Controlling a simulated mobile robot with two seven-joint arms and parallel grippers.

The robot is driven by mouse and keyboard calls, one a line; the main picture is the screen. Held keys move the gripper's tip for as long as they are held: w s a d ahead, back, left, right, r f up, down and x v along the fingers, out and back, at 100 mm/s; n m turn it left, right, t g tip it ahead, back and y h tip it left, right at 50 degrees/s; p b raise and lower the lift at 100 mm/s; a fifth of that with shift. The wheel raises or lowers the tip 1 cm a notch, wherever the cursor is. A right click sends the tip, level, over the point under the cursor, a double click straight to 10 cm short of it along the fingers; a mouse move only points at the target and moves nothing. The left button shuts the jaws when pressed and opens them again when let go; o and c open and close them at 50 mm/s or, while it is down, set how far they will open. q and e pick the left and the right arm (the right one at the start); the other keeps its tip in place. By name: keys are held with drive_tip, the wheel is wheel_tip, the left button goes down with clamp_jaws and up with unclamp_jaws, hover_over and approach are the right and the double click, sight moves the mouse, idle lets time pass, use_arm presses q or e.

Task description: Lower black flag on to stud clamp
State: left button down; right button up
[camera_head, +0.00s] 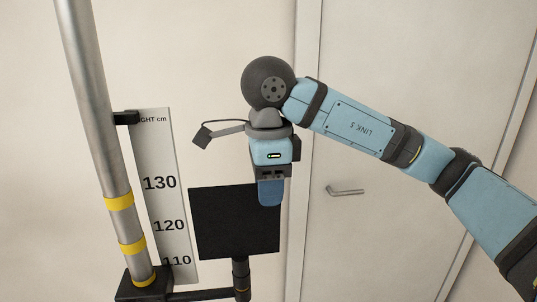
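The black flag (232,225) is a flat black square panel, upright and slightly tilted, in the lower middle of the head view. My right gripper (271,193) points down at its upper right corner. One blue finger lies over the front of the panel; the other finger is hidden, and the gripper looks shut on the flag. Below the flag is a dark upright post (241,276), likely the stud clamp's, joined to a dark horizontal arm. I cannot tell whether the flag's stud touches the clamp. My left gripper is not in view.
A silver pole (97,110) with yellow bands stands at the left. A white height scale (157,205) hangs beside it, close to the flag's left edge. A door with a handle (347,191) is behind. The space right of the flag is clear.

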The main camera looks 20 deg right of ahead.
wheel_tip(320, 180, up, 14)
idle(0.4)
drive_tip(key=shift+f, duration=0.15)
idle(0.3)
